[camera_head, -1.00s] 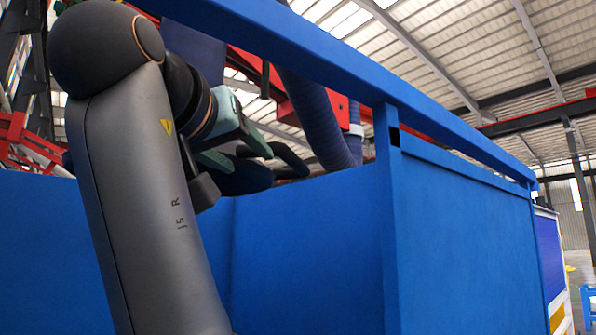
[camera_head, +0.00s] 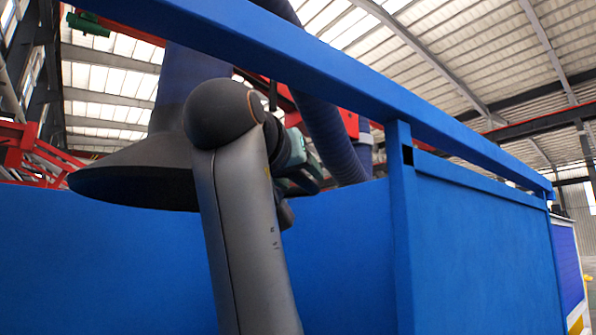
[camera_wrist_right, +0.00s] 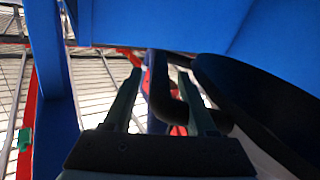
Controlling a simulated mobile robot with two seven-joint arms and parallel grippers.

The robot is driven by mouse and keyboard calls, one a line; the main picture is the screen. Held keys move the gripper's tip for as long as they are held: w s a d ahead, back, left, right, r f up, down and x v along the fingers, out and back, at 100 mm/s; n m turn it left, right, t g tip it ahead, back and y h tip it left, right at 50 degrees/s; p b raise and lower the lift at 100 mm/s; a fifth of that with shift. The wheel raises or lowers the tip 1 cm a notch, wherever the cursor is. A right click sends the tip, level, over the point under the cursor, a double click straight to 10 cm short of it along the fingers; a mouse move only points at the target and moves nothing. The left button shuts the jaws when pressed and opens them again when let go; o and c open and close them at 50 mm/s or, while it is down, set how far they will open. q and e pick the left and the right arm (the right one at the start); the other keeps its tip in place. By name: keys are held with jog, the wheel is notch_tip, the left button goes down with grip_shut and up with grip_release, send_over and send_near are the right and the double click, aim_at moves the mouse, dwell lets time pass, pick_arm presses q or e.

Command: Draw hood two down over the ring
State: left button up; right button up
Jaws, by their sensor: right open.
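A hood (camera_head: 150,165), a wide dark cone under a blue-grey duct, hangs at the left of the head view, partly behind my right arm. In the right wrist view its dark rim (camera_wrist_right: 255,95) runs down the right side. My right gripper (camera_head: 310,178) is just right of the hood in the head view. In the right wrist view my right gripper (camera_wrist_right: 160,78) is open, with a dark bent handle bar (camera_wrist_right: 160,100) showing between its fingers; contact cannot be told. The ring is not visible. My left gripper is out of view.
Blue panels (camera_head: 90,270) and a blue post (camera_head: 403,220) stand in front of me. A blue rail (camera_head: 300,65) crosses above my right arm. A ribbed hose (camera_head: 335,140) hangs behind, right of the gripper. Red steelwork (camera_head: 35,150) is at the far left.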

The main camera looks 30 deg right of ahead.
jog(key=shift+w+d, duration=0.2)
jog(key=shift+d, duration=0.05)
grip_shut()
dwell(0.3)
dwell(0.9)
